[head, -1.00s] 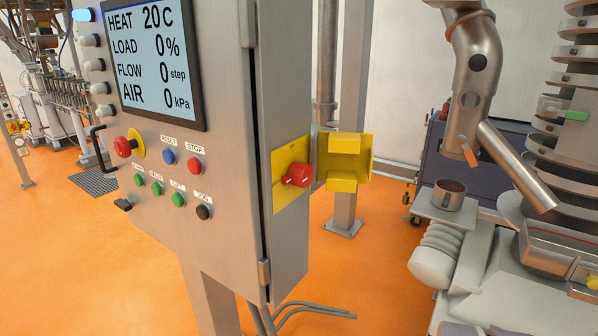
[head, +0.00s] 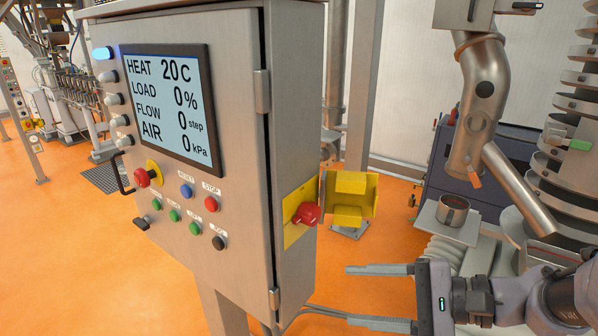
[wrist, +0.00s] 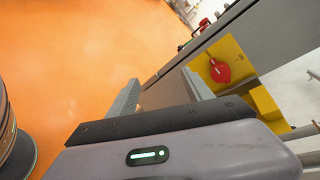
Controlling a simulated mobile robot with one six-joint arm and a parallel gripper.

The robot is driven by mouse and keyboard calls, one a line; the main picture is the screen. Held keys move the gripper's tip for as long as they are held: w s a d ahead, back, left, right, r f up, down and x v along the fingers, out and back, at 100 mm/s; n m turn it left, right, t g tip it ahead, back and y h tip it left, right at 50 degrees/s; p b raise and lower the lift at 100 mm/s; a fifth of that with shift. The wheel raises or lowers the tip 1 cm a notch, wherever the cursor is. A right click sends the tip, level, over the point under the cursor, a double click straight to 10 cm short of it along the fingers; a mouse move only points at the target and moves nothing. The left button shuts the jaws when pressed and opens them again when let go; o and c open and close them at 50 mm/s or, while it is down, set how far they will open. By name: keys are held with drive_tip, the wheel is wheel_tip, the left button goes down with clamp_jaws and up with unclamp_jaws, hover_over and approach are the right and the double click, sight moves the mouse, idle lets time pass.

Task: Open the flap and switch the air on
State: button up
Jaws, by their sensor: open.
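The yellow flap (head: 352,197) stands swung open at the right side of the grey control cabinet. Beside it a red rotary switch (head: 306,214) sits on a yellow plate (head: 292,231) on the cabinet's side face. The switch also shows uncovered in the wrist view (wrist: 219,70), on its yellow plate (wrist: 234,52). The display (head: 166,107) reads AIR 0 kPa. My gripper (head: 358,294) is open and empty, below and to the right of the switch and apart from it. Its fingers (wrist: 162,92) show spread in the wrist view.
The grey cabinet (head: 245,130) carries several buttons and a red emergency stop (head: 148,177) on its front. A metal pipe (head: 485,95) and a cup (head: 453,211) on a small shelf stand at the right.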

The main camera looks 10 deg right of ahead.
drive_tip(key=w+d+r+m+t, duration=0.3)
drive_tip(key=d+r+t, duration=0.2)
drive_tip(key=d, duration=0.4)
drive_tip(key=p, duration=0.1)
approach(316, 217)
drive_tip(key=x, duration=0.8)
drive_tip(key=shift+w+a+f, duration=0.15)
drive_tip(key=shift+w+a, duration=0.1)
drive_tip(key=shift+w, duration=0.05)
clamp_jaws()
